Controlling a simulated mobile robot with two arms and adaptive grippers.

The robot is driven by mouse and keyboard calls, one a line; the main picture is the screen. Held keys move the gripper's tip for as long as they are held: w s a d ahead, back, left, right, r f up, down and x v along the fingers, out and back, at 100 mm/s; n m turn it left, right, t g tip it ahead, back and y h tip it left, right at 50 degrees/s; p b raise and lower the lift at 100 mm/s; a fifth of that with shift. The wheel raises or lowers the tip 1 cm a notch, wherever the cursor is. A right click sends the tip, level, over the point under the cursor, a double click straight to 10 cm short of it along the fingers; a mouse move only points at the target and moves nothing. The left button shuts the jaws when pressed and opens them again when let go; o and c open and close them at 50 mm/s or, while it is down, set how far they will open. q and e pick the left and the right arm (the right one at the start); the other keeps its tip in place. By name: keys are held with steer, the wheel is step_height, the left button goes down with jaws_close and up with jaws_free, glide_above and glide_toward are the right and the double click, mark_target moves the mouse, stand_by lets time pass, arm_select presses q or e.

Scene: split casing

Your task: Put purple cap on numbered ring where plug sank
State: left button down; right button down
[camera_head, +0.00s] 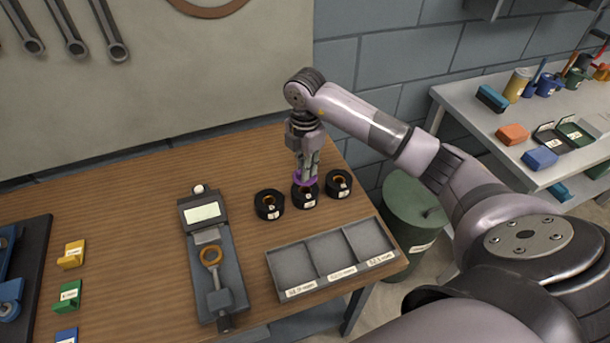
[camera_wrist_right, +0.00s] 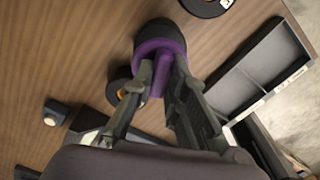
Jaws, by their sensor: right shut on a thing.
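My right gripper (camera_head: 308,176) points down over the middle of three black rings and is shut on the purple cap (camera_head: 299,179). In the right wrist view the fingers (camera_wrist_right: 158,78) grip the cap's narrow stem (camera_wrist_right: 161,74), with its wide purple disc (camera_wrist_right: 150,49) beyond. The cap is at the top of the middle ring (camera_head: 305,200); I cannot tell whether it rests on it or hovers just above. The left ring (camera_head: 269,213) and right ring (camera_head: 338,193) carry white labels with unreadable numbers and show orange-brown centres. The middle ring's opening is hidden by the cap.
A grey three-compartment tray (camera_head: 270,266) lies in front of the rings. A grey gauge-like device (camera_head: 232,268) holding a brown ring (camera_head: 211,262) lies left. Yellow (camera_head: 72,254) and green (camera_head: 68,296) blocks stand further left. A green bin (camera_head: 413,212) is off the table's right edge.

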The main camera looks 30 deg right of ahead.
step_height(320, 180, down, 4)
steer(key=shift+r+p, duration=0.2)
steer(key=shift+p, duration=0.25)
steer(key=shift+f, duration=0.5)
steer(key=c, duration=2)
jaws_free()
steer(key=o, duration=0.4)
arm_select(q)
steer(key=shift+w+d+r, duration=0.3)
steer(key=shift+w+r, duration=0.05)
steer(key=shift+r, duration=0.1)
steer(key=shift+r, duration=0.1)
